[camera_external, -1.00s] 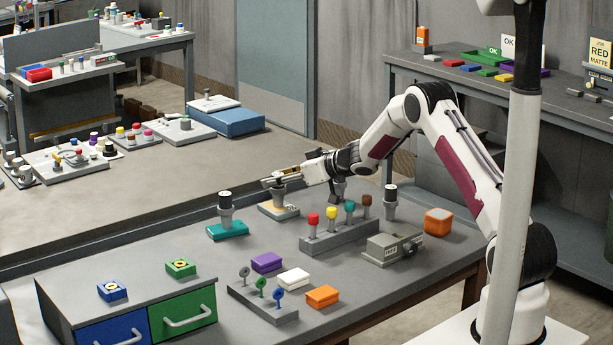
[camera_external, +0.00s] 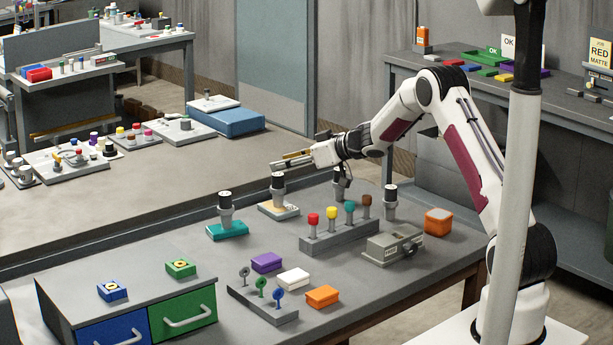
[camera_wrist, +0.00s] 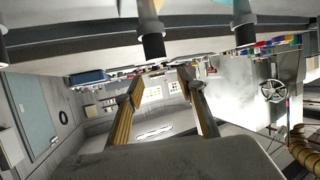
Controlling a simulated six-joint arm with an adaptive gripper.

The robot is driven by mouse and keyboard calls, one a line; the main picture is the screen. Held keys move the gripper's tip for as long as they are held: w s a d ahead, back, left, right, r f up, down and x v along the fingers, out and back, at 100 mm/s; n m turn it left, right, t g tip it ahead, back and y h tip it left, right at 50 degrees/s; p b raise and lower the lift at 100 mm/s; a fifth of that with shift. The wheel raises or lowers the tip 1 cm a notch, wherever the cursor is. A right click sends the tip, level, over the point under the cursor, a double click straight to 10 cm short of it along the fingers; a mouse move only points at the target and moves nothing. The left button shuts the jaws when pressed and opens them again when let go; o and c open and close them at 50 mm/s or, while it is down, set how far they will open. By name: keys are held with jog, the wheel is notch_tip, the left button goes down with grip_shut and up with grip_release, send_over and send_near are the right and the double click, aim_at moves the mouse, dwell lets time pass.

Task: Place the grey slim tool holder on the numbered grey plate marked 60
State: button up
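A grey tool holder with a black top (camera_external: 278,184) stands upright on a pale grey-edged plate (camera_external: 271,210) at the table's far side. The plate's number is not readable. Similar holders stand on a teal plate (camera_external: 226,208), at the right (camera_external: 390,202), and partly behind my arm (camera_external: 340,186). I cannot tell for certain which is the slim one. My gripper (camera_external: 278,163) is level, just above the holder on the pale plate, and apart from it. In the wrist view my gripper (camera_wrist: 160,82) has its fingers apart with nothing between them; upside-down holders (camera_wrist: 151,42) show beyond.
A grey rack with coloured-top pieces (camera_external: 340,237) and a grey device (camera_external: 392,246) stand right of centre. Purple (camera_external: 266,262), white (camera_external: 293,278) and orange blocks (camera_external: 322,296) lie in front. A drawer cabinet (camera_external: 130,290) stands at the left.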

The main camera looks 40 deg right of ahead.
jog(key=shift+r, duration=1.7)
jog(key=s+d+r+m+t+h, duration=0.1)
jog(key=s+d+r+h, duration=0.15)
jog(key=r, duration=0.35)
jog(key=s+d+r+m+h, duration=0.1)
jog(key=s+r+h, duration=0.1)
jog(key=s+r, duration=0.3)
jog(key=s+d+r+m+g+h, duration=0.1)
jog(key=s+r+h, duration=0.15)
jog(key=s, duration=0.35)
jog(key=s+r+m+h, duration=0.1)
jog(key=s+r, duration=0.3)
jog(key=s, duration=0.2)
jog(key=s+a+f+g+y, duration=0.1)
jog(key=s+a+f+g, duration=0.1)
jog(key=s, duration=1)
jog(key=s+a+f+g+y, duration=0.1)
jog(key=s+a+f, duration=0.3)
jog(key=s, duration=0.9)
jog(key=s+a+f+g, duration=0.3)
jog(key=s, duration=0.9)
jog(key=shift+s+a+f+g+y, duration=0.25)
jog(key=shift+s+f+g+y, duration=0.05)
jog(key=shift+g+y, duration=0.1)
